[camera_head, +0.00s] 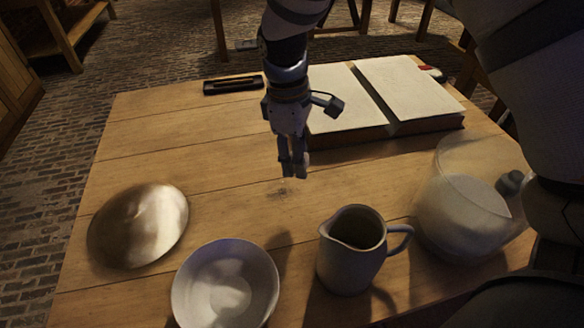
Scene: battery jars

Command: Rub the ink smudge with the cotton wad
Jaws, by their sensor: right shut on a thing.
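My right gripper (293,170) points down over the middle of the table, fingers together. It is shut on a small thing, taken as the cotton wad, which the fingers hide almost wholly. A small faint dark mark (282,192) lies on the wood just below and left of the fingertips. I cannot tell whether this mark is the ink smudge or a knot in the wood. Whether the fingertips touch the table is unclear. My left gripper is not in view.
On the wooden table (190,150) are an open book (405,85), a dark narrow case (233,85), a shiny round plate (138,225), a white bowl (225,285), a grey jug (350,250) and a large clear jar (465,215). The left middle is clear.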

